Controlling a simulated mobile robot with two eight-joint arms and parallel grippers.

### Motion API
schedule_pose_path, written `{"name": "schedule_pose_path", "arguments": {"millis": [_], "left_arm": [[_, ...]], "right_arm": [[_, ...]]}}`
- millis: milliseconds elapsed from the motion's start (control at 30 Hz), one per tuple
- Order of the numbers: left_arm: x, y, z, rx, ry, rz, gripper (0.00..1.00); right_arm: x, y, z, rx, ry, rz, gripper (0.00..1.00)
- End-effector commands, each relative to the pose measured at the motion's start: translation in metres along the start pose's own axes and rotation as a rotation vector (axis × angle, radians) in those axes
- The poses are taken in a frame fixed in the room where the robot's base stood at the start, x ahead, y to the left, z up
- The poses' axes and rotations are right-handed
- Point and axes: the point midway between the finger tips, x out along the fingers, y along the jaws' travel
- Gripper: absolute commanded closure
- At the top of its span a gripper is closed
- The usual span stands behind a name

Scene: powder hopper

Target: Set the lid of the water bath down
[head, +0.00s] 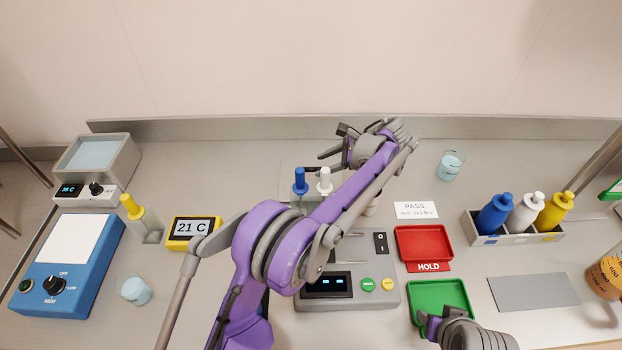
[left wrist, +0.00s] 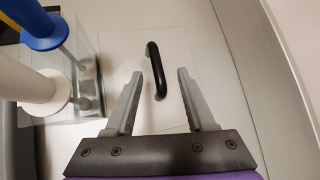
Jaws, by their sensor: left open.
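The lid is a pale flat square plate (left wrist: 115,48) with a black bar handle (left wrist: 155,70) in the left wrist view. It appears to lie flat on the bench. My left gripper (left wrist: 160,76) is open, its two fingers on either side of the handle with gaps.
A clear holder with blue-handled (head: 300,180) and white-handled (head: 324,180) tools stands beside the lid. A beaker (head: 450,165) is right of the gripper. The red tray (head: 424,229), green tray (head: 465,284) and bottle rack (head: 545,239) fill the right side. The back right strip is mostly clear.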

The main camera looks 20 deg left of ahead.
Motion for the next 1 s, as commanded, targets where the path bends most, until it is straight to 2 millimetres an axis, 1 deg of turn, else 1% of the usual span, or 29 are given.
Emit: {"name": "schedule_pose_path", "arguments": {"millis": [133,300,400,500,667,700,767,900,1000], "left_arm": [[0.014,0.001,0.001,-0.002,0.000,0.000,0.45],[0.040,0.002,0.002,-0.003,0.000,0.001,0.45],[0.050,0.002,0.002,-0.002,0.001,0.000,0.45],[0.054,0.003,0.001,-0.001,0.001,-0.001,0.45],[0.054,0.003,0.001,0.000,0.002,-0.001,0.45],[0.054,0.003,0.001,0.000,0.001,-0.001,0.49],[0.054,0.003,0.001,0.000,0.001,0.000,0.60],[0.054,0.003,0.001,-0.001,0.001,0.000,0.85],[0.054,0.003,0.001,-0.001,0.001,0.000,1.00]], "right_arm": [[-0.002,0.000,-0.002,0.000,0.002,0.000,0.51],[-0.005,0.000,-0.006,0.000,0.006,0.000,0.51],[-0.005,0.000,-0.007,0.000,0.007,0.000,0.51],[-0.005,0.000,-0.007,0.000,0.007,0.000,0.51],[-0.005,0.000,-0.007,0.000,0.007,0.000,0.51],[-0.005,0.000,-0.007,0.000,0.007,0.000,0.51],[-0.005,0.000,-0.007,0.000,0.007,0.000,0.51],[-0.005,0.000,-0.007,0.000,0.007,0.000,0.51],[-0.005,0.000,-0.007,0.000,0.007,0.000,0.51]]}}
